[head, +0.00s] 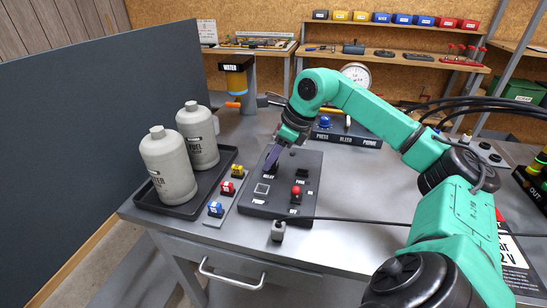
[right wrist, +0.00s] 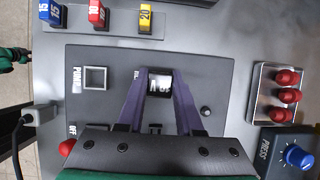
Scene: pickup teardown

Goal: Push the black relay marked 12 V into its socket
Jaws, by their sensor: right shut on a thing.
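My right gripper (head: 271,165) is over the far left part of a dark control panel (head: 284,208), near a label that reads RELAY. In the right wrist view its two purple fingers (right wrist: 160,82) come together on a small dark block with a white marked face, the relay (right wrist: 160,86). I cannot clearly read the marking. The relay sits at or just above the panel face; the fingers hide its lower part and the socket, so I cannot tell how deep it is.
A square framed opening (right wrist: 95,79) and a red button (head: 296,190) are on the panel. Blue, red and yellow fuses (head: 226,187) stand left of it. Two bottles (head: 168,165) stand in a black tray (head: 211,193). A cable runs across the front. The table's middle right is clear.

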